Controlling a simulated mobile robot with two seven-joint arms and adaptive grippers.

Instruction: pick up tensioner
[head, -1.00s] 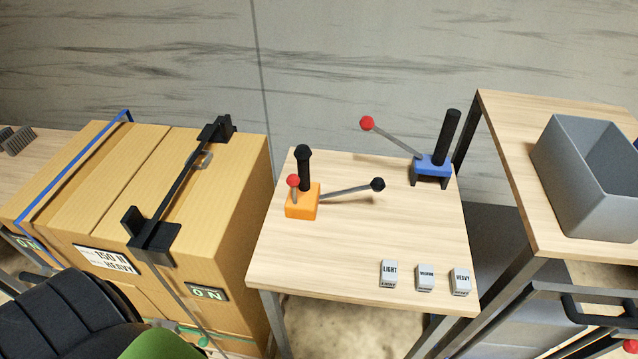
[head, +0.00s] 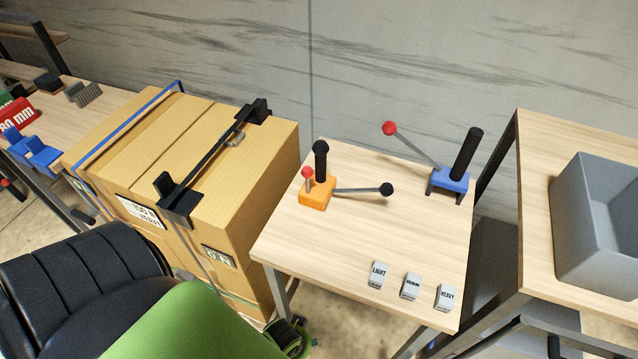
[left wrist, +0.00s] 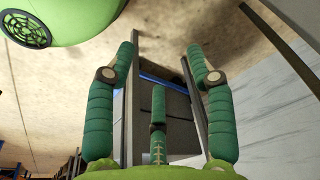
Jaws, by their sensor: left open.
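Two hand tools with levers stand on the small wooden table; I cannot tell for sure which is the tensioner. The orange tool (head: 316,193) has a black upright grip, a short red-knobbed lever and a long lever with a black knob. The blue tool (head: 450,180), at the table's back right, has a black grip and a red-knobbed lever. My left gripper (left wrist: 160,55) is open, its green fingers spread with nothing between them in the left wrist view. It is well away from both tools. My right gripper is not in view.
Strapped cartons (head: 270,160) stand left of the small table (head: 350,240). Three weight blocks, LIGHT (head: 378,274), MEDIUM (head: 411,286) and HEAVY (head: 445,297), sit along its front edge. A grey bin (head: 600,262) rests on the table at right. The small table's middle is clear.

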